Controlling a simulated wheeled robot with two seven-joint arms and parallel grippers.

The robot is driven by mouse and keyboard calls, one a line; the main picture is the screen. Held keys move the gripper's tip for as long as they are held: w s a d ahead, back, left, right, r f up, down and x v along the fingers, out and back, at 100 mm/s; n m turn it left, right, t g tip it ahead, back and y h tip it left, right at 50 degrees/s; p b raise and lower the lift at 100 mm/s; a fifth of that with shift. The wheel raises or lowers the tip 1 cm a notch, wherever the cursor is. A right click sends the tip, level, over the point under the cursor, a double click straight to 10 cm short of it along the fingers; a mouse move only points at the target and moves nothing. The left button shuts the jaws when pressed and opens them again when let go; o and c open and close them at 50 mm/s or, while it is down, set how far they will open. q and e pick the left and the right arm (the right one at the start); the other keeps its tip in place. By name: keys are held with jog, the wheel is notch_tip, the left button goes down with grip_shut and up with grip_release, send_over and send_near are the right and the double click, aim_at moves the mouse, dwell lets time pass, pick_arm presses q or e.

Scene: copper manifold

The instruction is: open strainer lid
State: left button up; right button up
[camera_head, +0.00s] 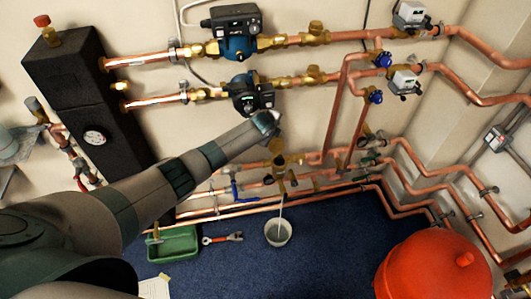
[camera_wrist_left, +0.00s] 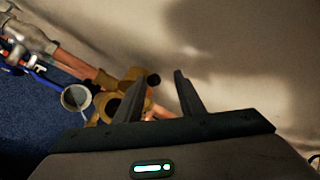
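A brass strainer body (camera_head: 277,148) sits on the copper pipework, right by the end of my left arm in the head view. In the left wrist view the brass body (camera_wrist_left: 131,80) lies left of and partly behind one finger, with a dark round end (camera_wrist_left: 110,107) facing the camera. I cannot tell whether that round end is the lid. My left gripper (camera_wrist_left: 161,74) has its two fingers apart, with nothing visible gripped between them. In the head view its fingers cannot be made out. My right gripper is not in view.
A white bucket (camera_head: 278,233) stands on the blue floor below the brass body, with a thin pale line running down into it. A green tray (camera_head: 173,243) and a red-handled tool (camera_head: 222,239) lie left. A red tank (camera_head: 433,268) fills the lower right. Pipes surround the strainer.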

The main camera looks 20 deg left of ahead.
pick_arm(q)
jog(key=s+d+b, duration=0.1)
jog(key=s+d, duration=0.1)
jog(key=s, duration=1.1)
jog(key=shift+s+r, duration=0.15)
jog(key=shift+r, duration=0.15)
jog(key=s+a+f+n+g, duration=0.15)
jog(key=s+f+n, duration=0.25)
jog(key=s+f, duration=0.9)
jog(key=s+a+f+n+g, duration=0.15)
jog(key=s+f+n, duration=0.5)
jog(key=f, duration=1.05)
jog(key=s+d+f+n+g, duration=0.1)
jog(key=s+f, duration=0.4)
jog(key=s, duration=0.9)
jog(key=s+d+f+n+g, duration=0.1)
jog(key=s+f, duration=0.4)
jog(key=s, duration=1)
jog(key=s+d+f+n+g, duration=0.1)
jog(key=s+f+n, duration=0.3)
jog(key=s, duration=1)
jog(key=shift+s+f+n+g+h+b, duration=0.15)
jog(key=shift+f+n+g+h+b, duration=0.25)
jog(key=shift+f+g, duration=0.35)
